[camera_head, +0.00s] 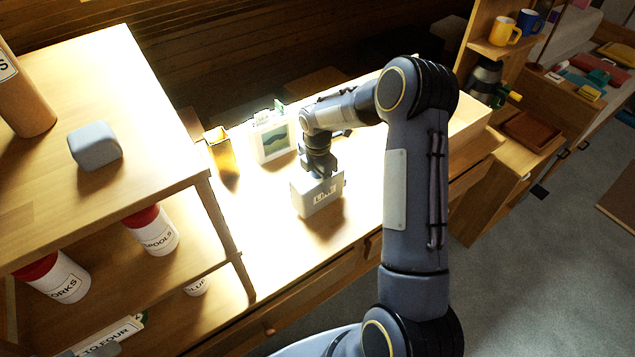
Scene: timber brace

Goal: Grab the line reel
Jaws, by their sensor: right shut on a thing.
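The line reel (318,197) is a pale grey box-shaped thing with a "LINE" label on its front. It is at or just above the brightly lit wooden desk top, near the middle of the view. My right gripper (318,174) points down onto its top and is shut on it. The fingertips are mostly hidden against the reel. I cannot tell whether the reel's underside touches the desk. My left gripper is not in view.
A wooden shelf unit (150,75) at left holds a grey rounded block (95,145) and labelled canisters (152,231). Mugs (505,31) stand on a shelf at upper right.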

